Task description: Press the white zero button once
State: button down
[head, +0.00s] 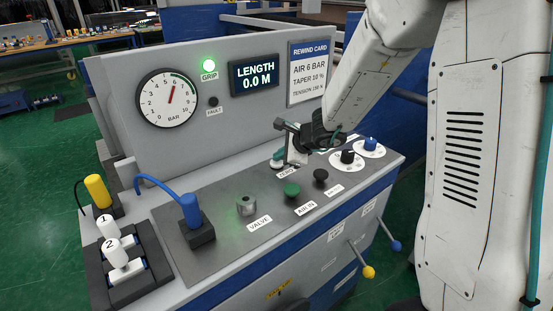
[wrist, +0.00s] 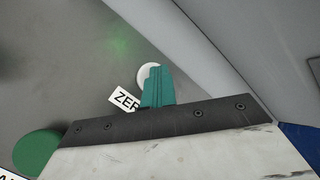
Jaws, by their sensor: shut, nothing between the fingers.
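The white zero button (wrist: 147,72) shows in the wrist view as a pale disc beside the ZERO label (wrist: 124,99). My gripper's teal fingers (wrist: 160,72) are shut together, empty, and cover the right part of the button. I cannot tell whether the tips touch it or hover above it. In the head view my gripper (head: 278,160) points down at the panel just behind the ZERO label, and the button is hard to make out there. The length display (head: 254,77) reads 0.0 M.
A green button (head: 292,190) and a black button (head: 321,175) stand near the ZERO label. A metal valve knob (head: 246,206) and a blue plug (head: 190,210) are further left. Black and blue knobs (head: 370,145) stand to the right. The upright panel with the gauge (head: 167,98) rises behind.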

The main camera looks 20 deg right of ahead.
aim_at(280, 163)
jog(key=shift+r, duration=1.25)
jog(key=shift+r, duration=2.55)
